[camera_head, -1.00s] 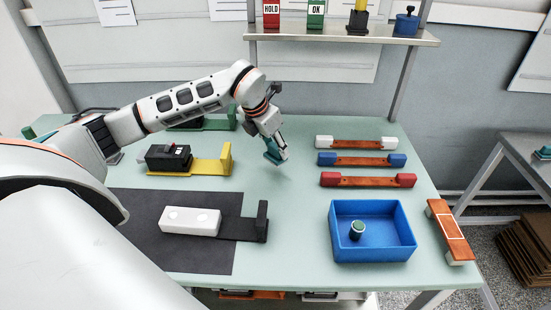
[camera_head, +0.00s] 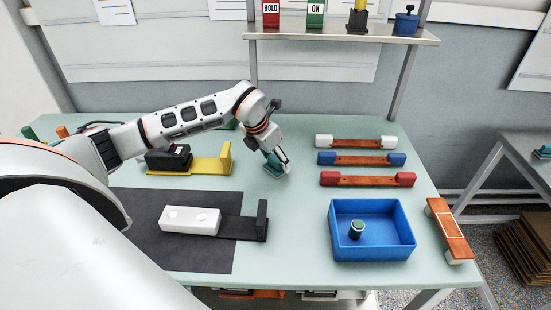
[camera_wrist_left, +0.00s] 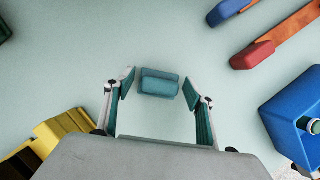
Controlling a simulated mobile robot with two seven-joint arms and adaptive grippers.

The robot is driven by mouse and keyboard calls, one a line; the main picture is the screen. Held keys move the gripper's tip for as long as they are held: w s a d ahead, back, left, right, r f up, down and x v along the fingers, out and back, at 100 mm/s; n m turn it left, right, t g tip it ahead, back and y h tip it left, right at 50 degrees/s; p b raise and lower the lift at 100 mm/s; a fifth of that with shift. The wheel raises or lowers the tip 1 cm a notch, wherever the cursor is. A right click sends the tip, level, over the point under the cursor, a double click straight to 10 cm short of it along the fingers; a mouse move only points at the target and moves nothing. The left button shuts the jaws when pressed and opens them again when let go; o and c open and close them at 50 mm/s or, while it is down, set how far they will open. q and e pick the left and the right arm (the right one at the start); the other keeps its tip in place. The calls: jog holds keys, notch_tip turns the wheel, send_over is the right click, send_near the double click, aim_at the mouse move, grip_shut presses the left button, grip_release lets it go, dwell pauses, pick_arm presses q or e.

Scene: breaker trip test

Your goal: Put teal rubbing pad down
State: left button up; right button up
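The teal rubbing pad (camera_wrist_left: 160,83) sits between the fingertips of my left gripper (camera_wrist_left: 159,88) in the left wrist view, with a gap on each side. The gripper is open around it. In the head view the pad (camera_head: 271,168) is at the tip of my left gripper (camera_head: 279,166), low at the table (camera_head: 300,212), and appears to rest on its surface. The fingers partly hide it there. My right gripper is not in view.
A yellow bracket (camera_head: 224,160) stands left of the gripper. Handles with white, blue and red ends (camera_head: 366,180) lie to its right. A blue bin (camera_head: 343,240) holds a small green-topped cylinder (camera_head: 357,229). A dark mat (camera_head: 205,254) carries a white block (camera_head: 190,220). Table around the pad is clear.

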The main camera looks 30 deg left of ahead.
pick_arm(q)
jog(key=shift+s+a+r, duration=0.1)
jog(key=shift+r, duration=0.45)
jog(key=d+v, duration=0.1)
jog(key=v, duration=1)
jog(key=shift+s+a+b, duration=0.2)
jog(key=shift+a+b, duration=0.15)
jog(key=shift+a, duration=0.15)
jog(key=shift+s, duration=0.1)
